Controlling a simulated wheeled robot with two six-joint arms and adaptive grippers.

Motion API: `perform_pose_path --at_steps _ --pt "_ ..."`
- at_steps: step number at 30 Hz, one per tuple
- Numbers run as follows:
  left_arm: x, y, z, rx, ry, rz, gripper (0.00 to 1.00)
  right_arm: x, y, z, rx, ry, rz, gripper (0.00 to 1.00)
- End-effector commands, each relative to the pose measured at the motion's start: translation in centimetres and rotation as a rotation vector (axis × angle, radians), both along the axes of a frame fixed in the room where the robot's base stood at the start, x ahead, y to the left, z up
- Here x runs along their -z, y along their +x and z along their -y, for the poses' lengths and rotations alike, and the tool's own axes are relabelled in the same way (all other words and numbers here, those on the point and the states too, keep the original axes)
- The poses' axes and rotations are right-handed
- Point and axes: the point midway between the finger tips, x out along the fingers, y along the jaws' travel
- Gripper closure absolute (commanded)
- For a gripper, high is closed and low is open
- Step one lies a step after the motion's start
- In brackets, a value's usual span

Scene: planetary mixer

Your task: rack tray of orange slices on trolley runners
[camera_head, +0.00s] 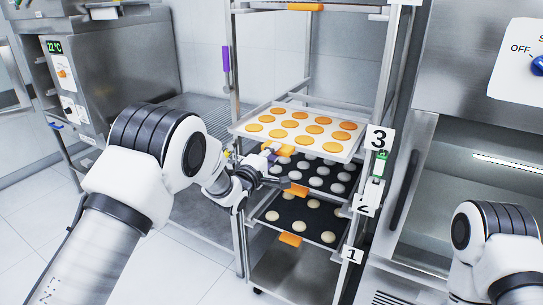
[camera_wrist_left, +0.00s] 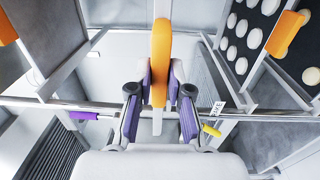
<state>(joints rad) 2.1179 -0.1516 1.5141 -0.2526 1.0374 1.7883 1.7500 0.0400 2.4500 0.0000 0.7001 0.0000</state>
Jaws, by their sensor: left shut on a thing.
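The white tray of orange slices (camera_head: 243,127) is at the level of label 3 in the trolley (camera_head: 238,75), above two dark trays. It looks roughly level; whether its edges rest on the runners cannot be told. My left gripper (camera_head: 270,155) is at its front edge, shut on its orange handle (camera_head: 284,150). In the left wrist view the orange handle (camera_wrist_left: 161,50) stands between the purple-padded fingers of the left gripper (camera_wrist_left: 160,90). My right arm shows at the lower right of the head view, but its gripper is out of frame.
Below are a dark tray of pale rounds (camera_head: 318,178) and a lower one (camera_head: 302,214), each with an orange handle. Number labels (camera_head: 379,139) line the trolley's right post. A steel machine (camera_head: 465,140) stands close on the right, an oven (camera_head: 110,70) at left.

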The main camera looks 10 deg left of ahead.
Motion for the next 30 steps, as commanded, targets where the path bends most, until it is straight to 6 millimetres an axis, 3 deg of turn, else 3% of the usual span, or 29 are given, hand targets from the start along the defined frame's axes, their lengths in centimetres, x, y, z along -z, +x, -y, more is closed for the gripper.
perform_pose_path --at_steps 12,30 --pt "0.1 2.8 1.0 0.001 -0.001 0.004 1.00 0.6 0.0 0.0 0.000 0.000 0.000 0.60" --pt "0.2 4.2 1.5 0.001 0.000 0.004 1.00 1.0 0.0 0.0 0.000 0.000 0.000 0.60"
